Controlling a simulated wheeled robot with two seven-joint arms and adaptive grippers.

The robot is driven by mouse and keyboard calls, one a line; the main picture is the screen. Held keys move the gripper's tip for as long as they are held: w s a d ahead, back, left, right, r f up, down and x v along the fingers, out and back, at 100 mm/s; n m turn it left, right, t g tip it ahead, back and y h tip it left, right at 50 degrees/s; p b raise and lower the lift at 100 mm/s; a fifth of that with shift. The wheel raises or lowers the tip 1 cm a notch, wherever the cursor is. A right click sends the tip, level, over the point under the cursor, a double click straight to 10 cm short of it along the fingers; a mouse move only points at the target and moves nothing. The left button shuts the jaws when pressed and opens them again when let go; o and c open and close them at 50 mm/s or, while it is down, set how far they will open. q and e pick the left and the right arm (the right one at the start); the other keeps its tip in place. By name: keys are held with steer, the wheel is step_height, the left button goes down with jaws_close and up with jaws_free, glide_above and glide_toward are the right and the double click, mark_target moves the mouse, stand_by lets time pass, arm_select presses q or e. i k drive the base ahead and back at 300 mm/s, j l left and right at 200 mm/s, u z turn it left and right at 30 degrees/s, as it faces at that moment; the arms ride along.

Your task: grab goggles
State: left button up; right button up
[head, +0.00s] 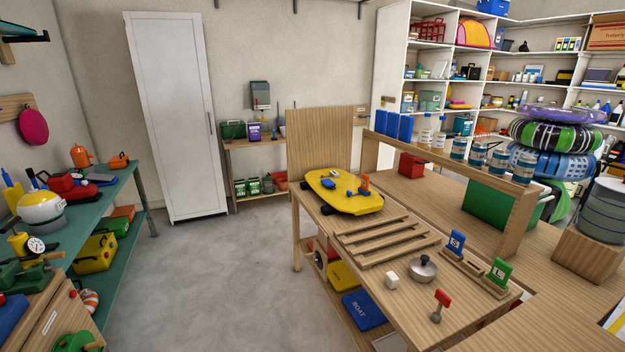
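I cannot make out any goggles for certain in the head view. Small blue and orange items (364,185) sit on a yellow board (335,198) on the wooden workbench, but they are too small to identify. Neither of my grippers is in view.
A green bench (115,190) with tools is at the left. The grey floor (220,290) between is clear.

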mark_target(329, 184)
steer(key=i+j+z, duration=0.5)
steer(key=i+j, duration=0.15)
steer(key=i, duration=0.15)
